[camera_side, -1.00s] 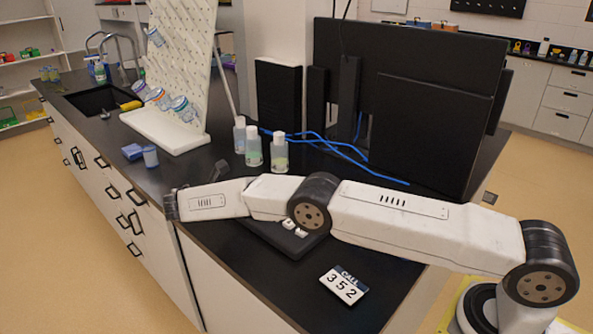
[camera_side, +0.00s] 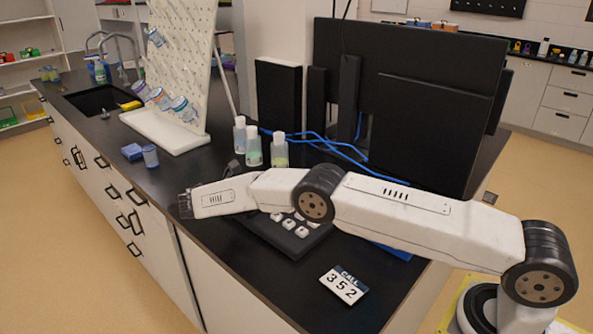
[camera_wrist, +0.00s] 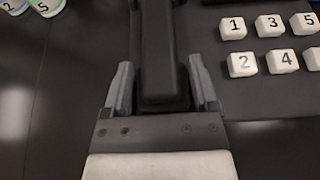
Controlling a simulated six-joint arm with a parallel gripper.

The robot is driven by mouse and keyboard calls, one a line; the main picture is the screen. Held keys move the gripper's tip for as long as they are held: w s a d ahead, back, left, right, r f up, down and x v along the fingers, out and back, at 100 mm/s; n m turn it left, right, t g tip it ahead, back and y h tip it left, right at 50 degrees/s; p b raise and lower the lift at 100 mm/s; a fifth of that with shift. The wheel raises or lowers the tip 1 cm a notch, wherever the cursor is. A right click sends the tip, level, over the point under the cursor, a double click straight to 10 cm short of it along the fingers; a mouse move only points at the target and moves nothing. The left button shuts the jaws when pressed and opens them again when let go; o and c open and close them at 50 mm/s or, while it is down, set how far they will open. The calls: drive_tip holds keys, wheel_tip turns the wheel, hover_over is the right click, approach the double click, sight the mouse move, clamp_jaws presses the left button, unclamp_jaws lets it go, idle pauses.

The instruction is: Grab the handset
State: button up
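The black handset (camera_wrist: 160,50) runs upright through the middle of the wrist view, just left of the number keys. My gripper (camera_wrist: 161,65) has one finger on each side of it, close to its sides. I cannot tell whether the fingers press on it or leave a thin gap. I also cannot tell whether the handset rests on its base or is clear of it. In the side view, my wrist hides most of this area. The black keypad base (camera_side: 286,246) with white keys shows below my arm there.
In the side view, several bottles (camera_side: 253,146) stand behind my wrist. A small blue block (camera_side: 132,152) and a jar (camera_side: 150,156) sit to the left. A call card reading 352 (camera_side: 344,285) lies in front. Monitors (camera_side: 430,130) and blue cables (camera_side: 318,143) are behind.

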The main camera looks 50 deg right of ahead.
clamp_jaws()
drive_tip(key=shift+r, duration=0.15)
drive_tip(key=shift+r, duration=1.55)
drive_tip(key=shift+s+r, duration=0.95)
drive_tip(key=shift+r, duration=0.1)
drive_tip(key=s+r, duration=0.7)
drive_tip(key=s, duration=0.5)
drive_tip(key=shift+r, duration=0.25)
